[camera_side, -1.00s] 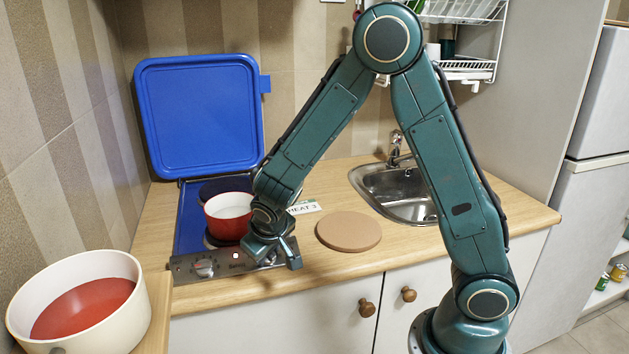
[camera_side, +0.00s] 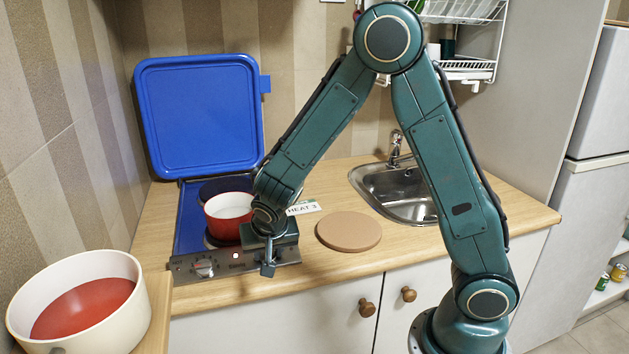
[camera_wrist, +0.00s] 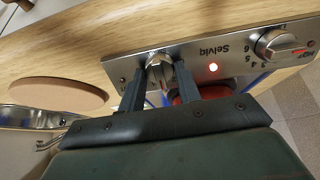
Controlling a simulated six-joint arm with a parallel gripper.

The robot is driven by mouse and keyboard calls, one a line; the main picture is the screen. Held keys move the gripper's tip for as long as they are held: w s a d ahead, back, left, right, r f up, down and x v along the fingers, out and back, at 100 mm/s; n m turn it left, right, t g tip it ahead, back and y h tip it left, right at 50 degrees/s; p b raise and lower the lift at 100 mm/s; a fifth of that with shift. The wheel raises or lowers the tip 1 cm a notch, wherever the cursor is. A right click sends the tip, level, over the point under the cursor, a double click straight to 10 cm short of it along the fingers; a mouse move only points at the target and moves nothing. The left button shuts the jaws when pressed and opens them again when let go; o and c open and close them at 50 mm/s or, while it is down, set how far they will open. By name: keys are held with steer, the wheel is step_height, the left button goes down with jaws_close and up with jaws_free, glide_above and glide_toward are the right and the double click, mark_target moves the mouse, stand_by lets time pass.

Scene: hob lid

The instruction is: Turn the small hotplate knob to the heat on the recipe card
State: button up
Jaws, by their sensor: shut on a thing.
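My gripper (camera_side: 268,268) points down at the right end of the metal control panel (camera_side: 215,264). In the wrist view my gripper (camera_wrist: 160,80) is shut on the small knob (camera_wrist: 158,63), with a finger on each side of it. The small knob is hidden behind my gripper in the side view, and its exact pointer setting cannot be read. The recipe card (camera_side: 303,208) lies on the worktop behind my gripper and reads "HEAT 3". The large knob (camera_side: 204,267) is on the left of the panel; it also shows in the wrist view (camera_wrist: 278,43).
A red pot (camera_side: 228,214) stands on the hob close behind my gripper. The blue lid (camera_side: 200,115) is raised. A lit lamp (camera_wrist: 213,67) is between the knobs. A round brown board (camera_side: 349,231), a sink (camera_side: 395,192) and a cream pot (camera_side: 80,260) are around.

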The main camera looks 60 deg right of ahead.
steer(key=o, duration=1)
steer(key=shift+r, duration=0.1)
steer(key=v, duration=1.3)
steer(key=shift+s+a+r, duration=0.1)
steer(key=shift+a+r, duration=0.05)
steer(key=shift+r, duration=0.15)
steer(key=s+r+n+y, duration=0.1)
steer(key=s+r+n, duration=0.1)
steer(key=s, duration=0.4)
steer(key=s+d+r+n+t+y, duration=0.1)
steer(key=s+r+n, duration=0.1)
steer(key=s+n, duration=0.2)
steer(key=s+d+r+n+y, duration=0.1)
steer(key=s+r+n+y, duration=0.1)
steer(key=s, duration=0.6)
steer(key=shift+s+d+r+n, duration=0.1)
steer(key=shift+s+r+n, duration=0.1)
steer(key=shift+r+n, duration=0.3)
